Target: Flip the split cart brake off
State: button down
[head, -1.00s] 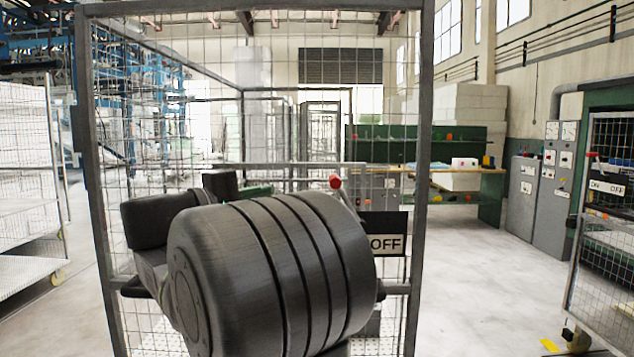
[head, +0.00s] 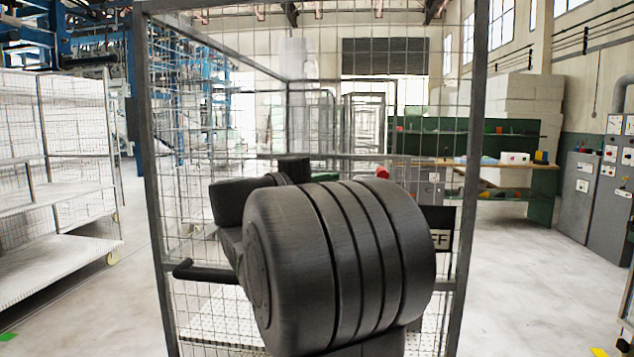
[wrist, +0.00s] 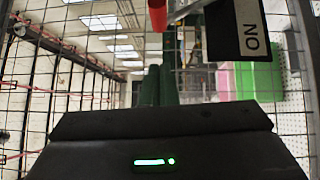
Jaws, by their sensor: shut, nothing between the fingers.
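The wire-mesh cart (head: 465,160) stands upright right in front of me. Its brake lever has a red knob (head: 382,172), just above my dark arm in the head view. The black-and-white brake plate (head: 440,215) is mostly behind my arm; only the end of "OFF" shows. In the wrist view the red knob (wrist: 157,17) is at the top, with the plate (wrist: 237,42) reading "ON" to its right. My gripper (wrist: 158,70) is shut and empty, its fingers pointing toward the knob, apart from it in the picture. The head view hides my fingers.
A white mesh shelf cart (head: 75,190) stands at the left. A workbench (head: 515,165) with a green back panel and grey cabinets (head: 590,195) are behind, at right. Open floor (head: 540,290) lies to the right of the cart.

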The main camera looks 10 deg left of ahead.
aim_at(379, 168)
jog(key=w+d, duration=0.3)
jog(key=d, duration=0.4)
jog(key=shift+d+r, duration=0.15)
jog(key=shift+r, duration=0.15)
jog(key=shift+w, duration=0.1)
jog(key=shift+d+r+m+g+y+p, duration=0.3)
jog(key=shift+d+r+m+p, duration=0.15)
jog(key=shift+r+p, duration=0.2)
jog(key=d+r+m+g+y+p, duration=0.2)
jog(key=d+m+y+p, duration=0.3)
jog(key=d+p, duration=0.5)
jog(key=d+g+y, duration=0.1)
jog(key=d, duration=0.3)
jog(key=shift+d+y, duration=0.3)
